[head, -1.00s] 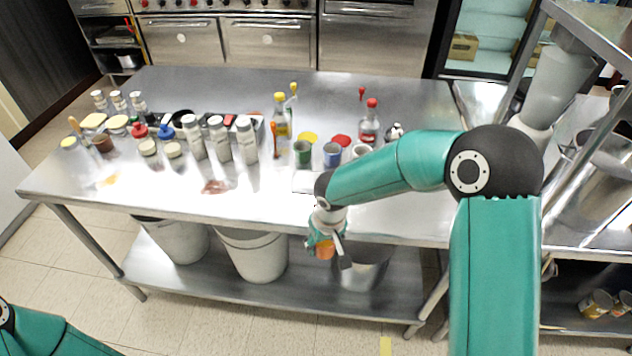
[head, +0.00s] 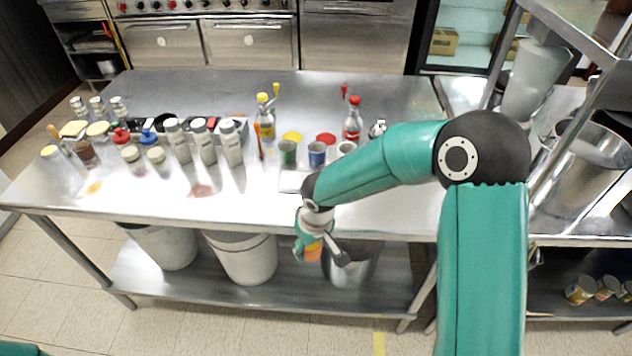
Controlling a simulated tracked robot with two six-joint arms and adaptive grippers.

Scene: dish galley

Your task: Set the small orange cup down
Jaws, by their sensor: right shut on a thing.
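The small orange cup (head: 313,252) is between the fingers of my right gripper (head: 318,248), which is shut on it. Part of the cup is hidden by the fingers. In the picture the gripper hangs in front of the near edge of the steel table (head: 395,215), and it overlaps the metal bin on the lower shelf. My left gripper is out of view.
A green cup (head: 287,153), a blue cup (head: 316,153) and a white cup (head: 346,149) stand near a red-capped bottle (head: 353,120). Shakers (head: 205,142) and jars crowd the left. Bare tabletop lies at front right. A white bucket (head: 243,258) and metal bin (head: 352,268) stand below.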

